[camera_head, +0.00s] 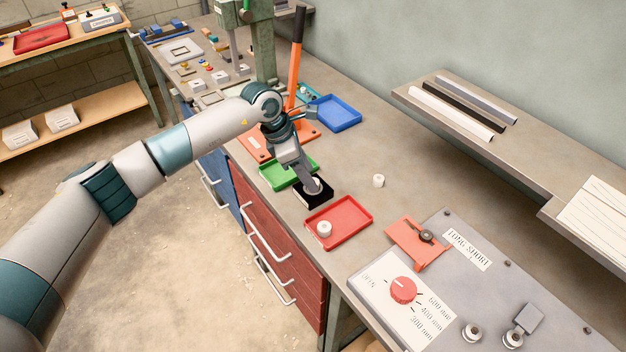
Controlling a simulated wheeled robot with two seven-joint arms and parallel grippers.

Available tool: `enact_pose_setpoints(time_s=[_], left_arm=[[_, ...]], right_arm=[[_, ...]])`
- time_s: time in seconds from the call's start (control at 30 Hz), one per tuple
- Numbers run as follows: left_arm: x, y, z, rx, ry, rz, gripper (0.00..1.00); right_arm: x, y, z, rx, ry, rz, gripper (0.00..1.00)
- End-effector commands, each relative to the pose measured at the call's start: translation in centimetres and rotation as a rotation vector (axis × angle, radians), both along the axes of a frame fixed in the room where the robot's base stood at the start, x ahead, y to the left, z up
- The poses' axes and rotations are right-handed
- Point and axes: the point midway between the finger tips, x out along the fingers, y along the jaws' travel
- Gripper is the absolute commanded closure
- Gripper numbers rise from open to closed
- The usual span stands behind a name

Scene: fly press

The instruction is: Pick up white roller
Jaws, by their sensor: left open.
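One white roller (324,229) stands in the red tray (352,209), in front of the gripper. Another small white roller (378,181) stands on the bare bench to the right. My right gripper is not in view.
A green tray (277,177) lies just behind the gripper, and a blue tray (339,113) farther back. A control panel with a red knob (403,290) is at the front right. The bench right of the trays is mostly clear.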

Motion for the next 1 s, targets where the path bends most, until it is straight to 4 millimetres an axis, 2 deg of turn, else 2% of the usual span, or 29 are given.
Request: enact_pose_setpoints(time_s=[0.03,0.23,0.7,0.77,0.9,0.97,1.0], left_arm=[[0.0,-0.4,-0.3,-0.001,0.003,0.001,0.52],[0.2,-0.9,-1.9,-0.001,0.0,0.0,0.52],[0.2,-0.9,-2.0,-0.001,-0.001,0.0,0.52],[0.2,-0.8,-2.0,0.0,-0.001,0.0,0.64],[0.2,-0.8,-2.0,0.0,-0.001,0.0,0.96],[0.2,-0.8,-2.0,0.0,-0.001,0.0,0.96],[0.2,-0.9,-2.0,-0.001,-0.001,0.0,0.99]], right_arm=[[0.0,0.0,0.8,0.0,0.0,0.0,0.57],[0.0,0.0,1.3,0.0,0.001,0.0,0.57],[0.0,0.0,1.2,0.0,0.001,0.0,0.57],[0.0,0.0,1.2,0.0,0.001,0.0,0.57],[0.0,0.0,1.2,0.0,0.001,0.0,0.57],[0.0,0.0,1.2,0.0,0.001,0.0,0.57],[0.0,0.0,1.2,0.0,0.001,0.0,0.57]])
